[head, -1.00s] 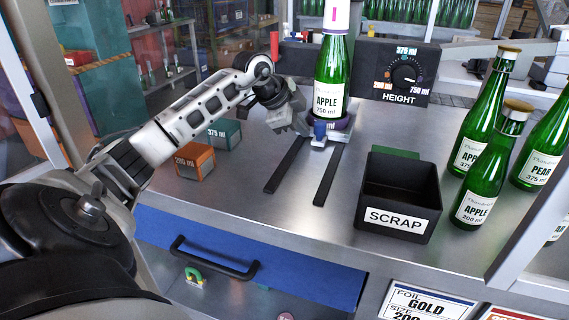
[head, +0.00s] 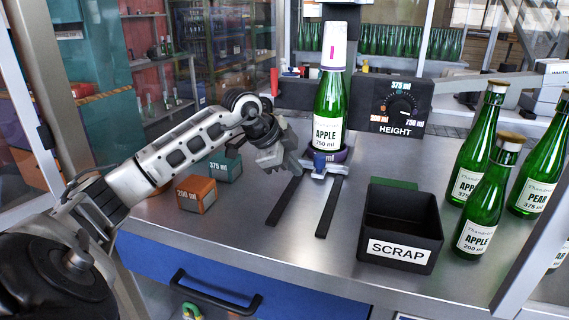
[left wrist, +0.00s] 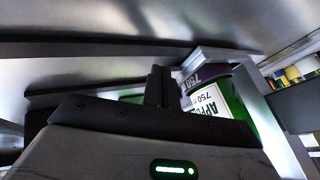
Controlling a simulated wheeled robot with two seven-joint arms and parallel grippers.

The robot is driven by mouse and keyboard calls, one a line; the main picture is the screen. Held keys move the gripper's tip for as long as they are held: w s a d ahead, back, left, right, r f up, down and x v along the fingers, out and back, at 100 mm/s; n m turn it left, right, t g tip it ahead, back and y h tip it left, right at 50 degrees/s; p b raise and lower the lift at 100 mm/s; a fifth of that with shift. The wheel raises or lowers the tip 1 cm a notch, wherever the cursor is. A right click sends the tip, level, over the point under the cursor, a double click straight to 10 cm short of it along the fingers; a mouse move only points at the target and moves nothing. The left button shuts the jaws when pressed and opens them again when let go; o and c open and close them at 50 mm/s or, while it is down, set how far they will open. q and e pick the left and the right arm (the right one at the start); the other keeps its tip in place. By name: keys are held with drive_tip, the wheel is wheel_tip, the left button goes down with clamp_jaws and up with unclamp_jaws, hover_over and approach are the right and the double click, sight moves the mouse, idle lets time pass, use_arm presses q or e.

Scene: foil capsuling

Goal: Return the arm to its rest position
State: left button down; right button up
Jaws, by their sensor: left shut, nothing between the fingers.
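My left arm comes in from the left in the head view. Its gripper (head: 290,164) is shut and empty, above the bench just left of the bottle stand, apart from the bottle. In the left wrist view the shut fingers (left wrist: 160,86) show with nothing between them. The bottle also shows in the left wrist view (left wrist: 238,108). My right gripper is not in view.
A black SCRAP bin (head: 400,222) stands front right. Several green bottles (head: 487,200) stand at the right. An orange 200 ml block (head: 196,194) and a teal 375 ml block (head: 222,168) sit below my left forearm. Two dark rails (head: 328,208) run along the bench. A HEIGHT dial (head: 400,106) is behind.

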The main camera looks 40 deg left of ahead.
use_arm(q)
drive_tip(key=b+v, duration=0.1)
drive_tip(key=v, duration=0.8)
drive_tip(key=shift+w+b, duration=0.2)
drive_tip(key=shift+b, duration=0.1)
drive_tip(key=shift+r, duration=0.1)
